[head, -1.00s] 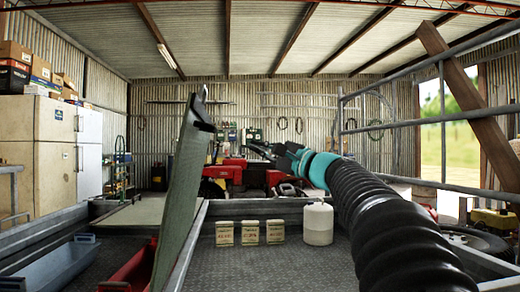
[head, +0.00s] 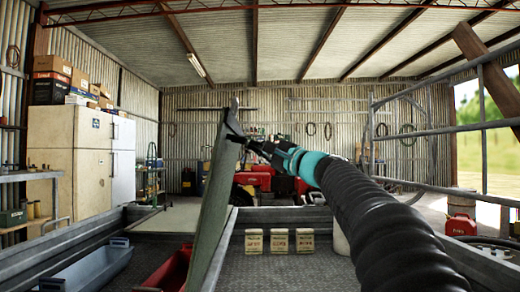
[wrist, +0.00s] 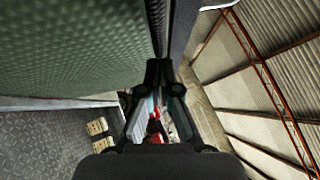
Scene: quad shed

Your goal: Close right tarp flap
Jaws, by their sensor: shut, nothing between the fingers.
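The right tarp flap (head: 212,190) is a green panel standing up, seen nearly edge-on in the head view, its top leaning a little to the right. A dark piece sits near its top corner. In the wrist view the flap's textured green face (wrist: 70,45) fills the upper left. My gripper (head: 246,142) is shut and empty, at the right side of the flap near its top. In the wrist view my gripper (wrist: 165,72) has its fingertips together at the flap's dark edge; I cannot tell whether they touch it.
Below is a metal-sided bed with a dark floor (head: 290,270). Several small packets (head: 279,240) stand in it, and a white jug (head: 341,240) is mostly hidden by my arm. A red tray (head: 172,272) and a blue-grey tray (head: 90,268) lie left of the flap. A metal rail (head: 440,128) stands right.

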